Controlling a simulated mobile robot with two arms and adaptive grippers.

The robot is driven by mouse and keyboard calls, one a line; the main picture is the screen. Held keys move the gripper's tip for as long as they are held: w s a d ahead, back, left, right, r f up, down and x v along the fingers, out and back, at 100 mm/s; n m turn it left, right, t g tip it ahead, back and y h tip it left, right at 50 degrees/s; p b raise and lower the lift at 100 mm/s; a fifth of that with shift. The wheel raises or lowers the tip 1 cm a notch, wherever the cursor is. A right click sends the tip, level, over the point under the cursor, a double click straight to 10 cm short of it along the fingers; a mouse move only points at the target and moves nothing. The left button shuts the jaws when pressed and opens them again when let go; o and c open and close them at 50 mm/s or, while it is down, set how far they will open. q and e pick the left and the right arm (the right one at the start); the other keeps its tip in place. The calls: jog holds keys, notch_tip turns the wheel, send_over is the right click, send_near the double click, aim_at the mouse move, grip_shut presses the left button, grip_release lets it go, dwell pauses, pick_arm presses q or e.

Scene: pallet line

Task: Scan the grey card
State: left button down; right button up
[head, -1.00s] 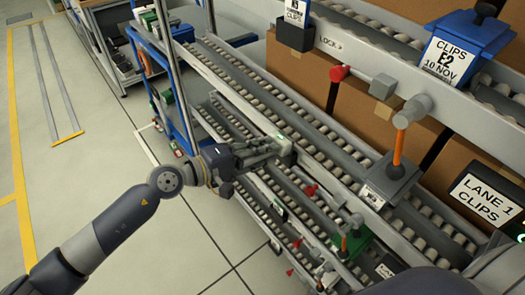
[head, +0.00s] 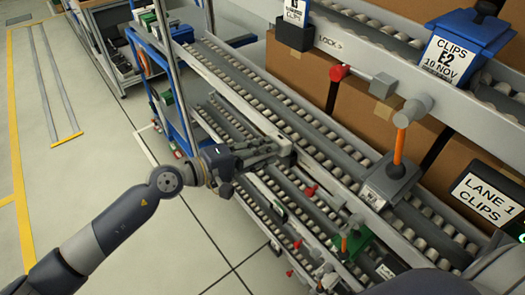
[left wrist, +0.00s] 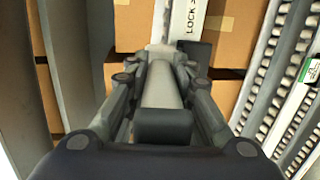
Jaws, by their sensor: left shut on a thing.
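My left gripper (head: 270,153) reaches in from the left over the roller lanes and is shut on a light grey, rounded piece. In the left wrist view this grey piece (left wrist: 163,85) lies lengthwise between the two fingers, with a darker block near the palm. In the head view a small grey block (head: 286,146) shows at the fingertips, beside the lane rail. I cannot tell what the held piece is. I cannot single out the grey card for certain. A grey holder (head: 388,184) with a white label and an orange upright stands on the lanes to the right. My right gripper is not in view.
Roller lanes (head: 235,80) slope across the middle. A blue bin (head: 480,32) labelled CLIPS E2 stands on the upper lane. A LANE 1 CLIPS sign (head: 486,198), a red knob (head: 339,72) and brown cartons (head: 300,75) are near. The floor at left is clear.

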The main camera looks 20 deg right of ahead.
aim_at(239, 162)
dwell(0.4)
pick_arm(q)
jog(key=v, duration=0.5)
jog(key=shift+s+b, duration=0.25)
jog(key=shift+b, duration=0.1)
jog(key=shift+v, duration=0.75)
jog(key=shift+s+a+r+b, duration=0.1)
jog(key=shift+s+a+b, duration=0.1)
jog(key=shift+a, duration=0.1)
jog(key=shift+s+a+r+b, duration=0.1)
jog(key=shift+a+r+b, duration=0.1)
jog(key=shift+a, duration=0.15)
